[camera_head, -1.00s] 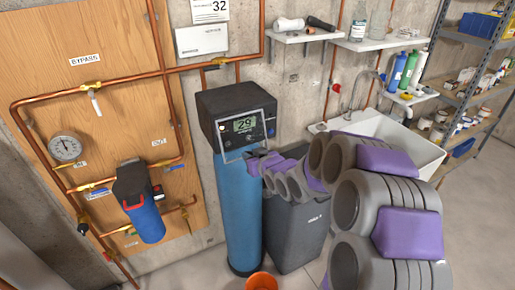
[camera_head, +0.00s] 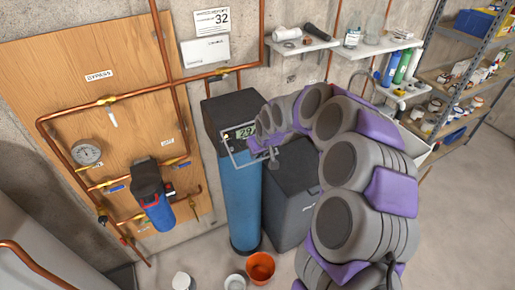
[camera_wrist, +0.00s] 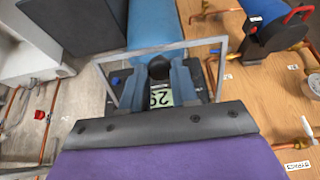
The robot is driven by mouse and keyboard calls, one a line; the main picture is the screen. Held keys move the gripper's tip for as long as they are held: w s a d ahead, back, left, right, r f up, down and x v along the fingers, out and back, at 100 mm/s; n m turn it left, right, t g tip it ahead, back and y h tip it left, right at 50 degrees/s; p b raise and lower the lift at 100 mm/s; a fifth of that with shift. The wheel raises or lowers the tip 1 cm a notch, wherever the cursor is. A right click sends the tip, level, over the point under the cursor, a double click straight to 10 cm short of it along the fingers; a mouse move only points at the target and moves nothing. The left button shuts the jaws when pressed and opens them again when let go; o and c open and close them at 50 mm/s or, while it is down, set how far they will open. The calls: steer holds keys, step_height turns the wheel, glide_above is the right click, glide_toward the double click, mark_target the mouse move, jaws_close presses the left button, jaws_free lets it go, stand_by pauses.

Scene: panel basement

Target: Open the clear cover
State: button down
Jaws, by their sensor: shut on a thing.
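The clear cover (camera_head: 226,150) is a see-through pane in a thin grey frame on the front of the black control head (camera_head: 226,108), above a blue tank. Its frame stands out from the head at an angle, and the display reading 29 (camera_head: 246,132) shows behind it. In the wrist view the cover's frame (camera_wrist: 115,57) spans the picture, with the display (camera_wrist: 161,97) upside down beyond it. My gripper (camera_head: 268,153) is at the cover's lower edge; it also shows in the wrist view (camera_wrist: 159,68), its fingers shut on that edge. The fingers hide the exact contact.
A dark bin (camera_head: 292,205) stands right of the blue tank (camera_head: 242,205). An orange bucket (camera_head: 261,267) and a white one (camera_head: 235,282) are on the floor in front. Copper pipes and a wooden panel (camera_head: 95,55) are left. Shelves (camera_head: 460,75) are right.

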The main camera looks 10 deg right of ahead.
step_height(320, 180, up, 2)
steer(key=shift+w+r+g+p, duration=0.15)
steer(key=shift+r+g+p, duration=0.05)
steer(key=shift+g+p, duration=0.5)
steer(key=shift+w+a+r+g+h+p, duration=0.15)
steer(key=shift+r+g+h+p, duration=0.1)
steer(key=shift+r+g+p, duration=0.3)
steer(key=shift+w+r+g+h+p, duration=0.1)
steer(key=shift+r+g+h+p, duration=0.1)
steer(key=shift+r+g+p, duration=0.4)
steer(key=shift+w+a+r+g+h+p, duration=0.2)
steer(key=shift+r+g, duration=0.25)
steer(key=shift+r, duration=0.35)
steer(key=shift+s+d, duration=0.1)
steer(key=shift+d, duration=0.05)
